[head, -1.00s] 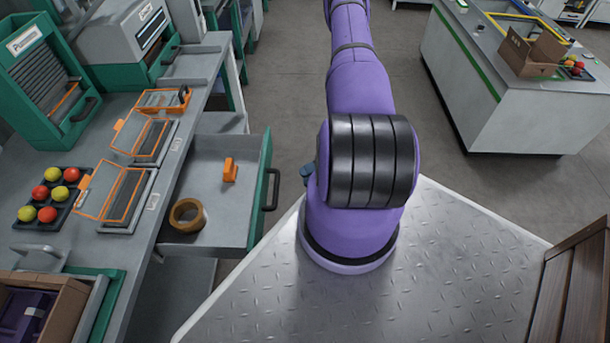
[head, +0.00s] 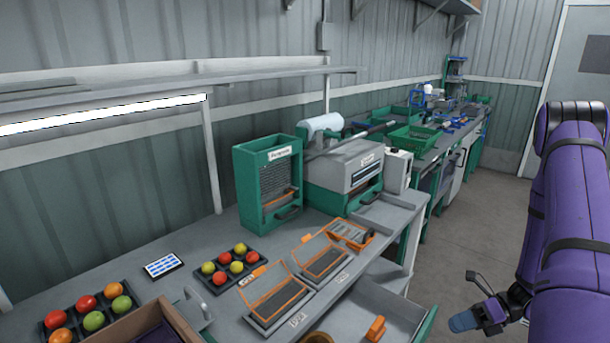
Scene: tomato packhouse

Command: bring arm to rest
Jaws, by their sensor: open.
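My purple arm (head: 566,220) stands at the right edge of the head view, folded. My gripper (head: 478,308) is small and dark at the lower right, beside the arm and over the floor. Its jaws are apart and nothing shows between them. It is clear of the bench and the open drawer to its left.
The grey bench (head: 225,318) on the left holds a green machine (head: 265,180), a black tray of tomatoes (head: 233,281) and orange-framed cases (head: 275,300). The open drawer (head: 395,308) juts out with an orange item (head: 376,328) inside. Floor (head: 470,225) is free between bench and arm.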

